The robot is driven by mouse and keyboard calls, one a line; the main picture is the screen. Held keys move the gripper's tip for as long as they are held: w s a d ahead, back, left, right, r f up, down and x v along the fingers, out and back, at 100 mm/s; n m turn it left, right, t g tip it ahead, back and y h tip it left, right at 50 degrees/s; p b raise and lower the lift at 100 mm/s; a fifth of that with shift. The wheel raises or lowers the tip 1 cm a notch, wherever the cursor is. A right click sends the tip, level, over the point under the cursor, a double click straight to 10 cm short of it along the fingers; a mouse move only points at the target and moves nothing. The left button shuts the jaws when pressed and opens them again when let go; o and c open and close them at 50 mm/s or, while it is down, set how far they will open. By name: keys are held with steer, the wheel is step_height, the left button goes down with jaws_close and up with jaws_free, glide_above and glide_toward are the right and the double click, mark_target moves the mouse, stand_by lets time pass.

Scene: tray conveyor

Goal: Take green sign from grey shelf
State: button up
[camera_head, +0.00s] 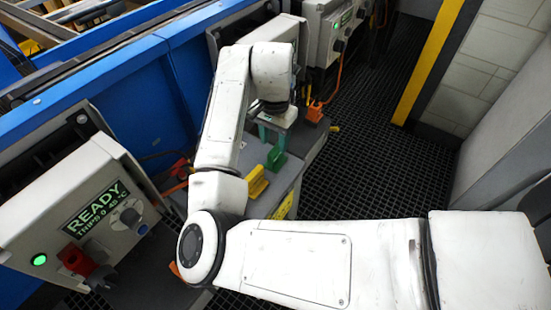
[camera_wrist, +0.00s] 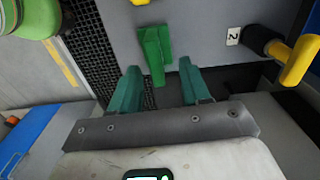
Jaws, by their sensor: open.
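The green sign (camera_head: 276,161) is a small upright green piece on the grey shelf (camera_head: 290,172), just below my gripper (camera_head: 272,130) in the head view. In the wrist view, the green sign (camera_wrist: 155,50) stands against the grey shelf (camera_wrist: 200,22). My gripper (camera_wrist: 158,68) is open, with its two teal fingers apart. The lower end of the sign shows between the fingertips in that view, with clear gaps on both sides. I cannot tell the depth between them. My arm hides part of the shelf in the head view.
A yellow piece (camera_head: 257,182) sits near the sign; a yellow handle with a black end (camera_wrist: 296,62) is at right in the wrist view. Orange pieces (camera_head: 315,112) lie behind. A READY control box (camera_head: 85,205) and the blue conveyor (camera_head: 110,85) are at left. Dark grating (camera_head: 370,160) is clear.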

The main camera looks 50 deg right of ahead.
mark_target(275, 148)
steer(key=f, duration=0.5)
steer(key=shift+s+a+f, duration=0.1)
steer(key=shift+s+a, duration=0.05)
steer(key=shift+s, duration=0.1)
jaws_close()
